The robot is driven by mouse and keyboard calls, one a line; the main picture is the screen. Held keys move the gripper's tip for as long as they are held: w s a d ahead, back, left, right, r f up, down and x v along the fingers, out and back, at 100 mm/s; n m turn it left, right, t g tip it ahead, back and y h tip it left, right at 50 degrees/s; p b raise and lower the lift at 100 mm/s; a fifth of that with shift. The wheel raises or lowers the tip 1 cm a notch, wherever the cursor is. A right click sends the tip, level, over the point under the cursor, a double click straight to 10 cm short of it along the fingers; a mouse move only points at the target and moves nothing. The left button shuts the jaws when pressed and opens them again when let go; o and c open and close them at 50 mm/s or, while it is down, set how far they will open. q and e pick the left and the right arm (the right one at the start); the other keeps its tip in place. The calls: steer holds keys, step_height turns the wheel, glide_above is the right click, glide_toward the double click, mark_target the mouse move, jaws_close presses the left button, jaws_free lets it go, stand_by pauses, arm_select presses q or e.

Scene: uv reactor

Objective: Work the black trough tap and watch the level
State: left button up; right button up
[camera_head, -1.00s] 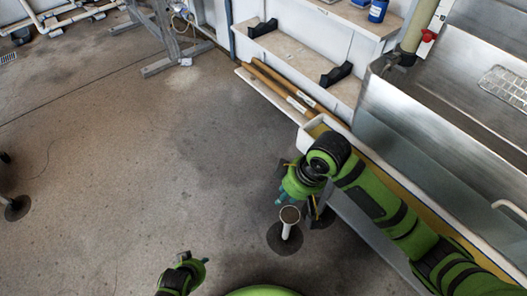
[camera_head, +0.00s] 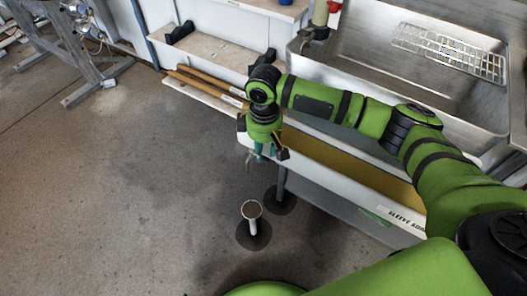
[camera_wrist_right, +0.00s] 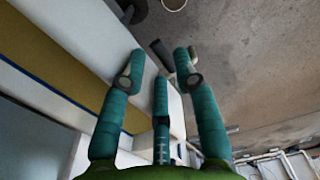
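The white trough (camera_head: 330,187) holds a yellow-brown liquid (camera_head: 345,168) and has a printed label on its front. My right gripper (camera_head: 262,155) is at the trough's left end, pointing down. In the wrist view its teal fingers (camera_wrist_right: 160,75) are spread apart. A dark piece (camera_wrist_right: 161,55), probably the black tap's handle, shows between the fingertips; contact cannot be told. In the head view a small black part (camera_head: 283,154) beside the fingers may be the tap, mostly hidden by the gripper. My left gripper is not in view.
An open white-rimmed pipe (camera_head: 252,210) stands on the floor below the trough end. A steel sink (camera_head: 375,50) with a wire rack (camera_head: 450,52) is behind the trough. Brown rods (camera_head: 205,82) lie on a ledge to the left.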

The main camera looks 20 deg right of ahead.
steer(key=shift+f, duration=0.65)
jaws_close()
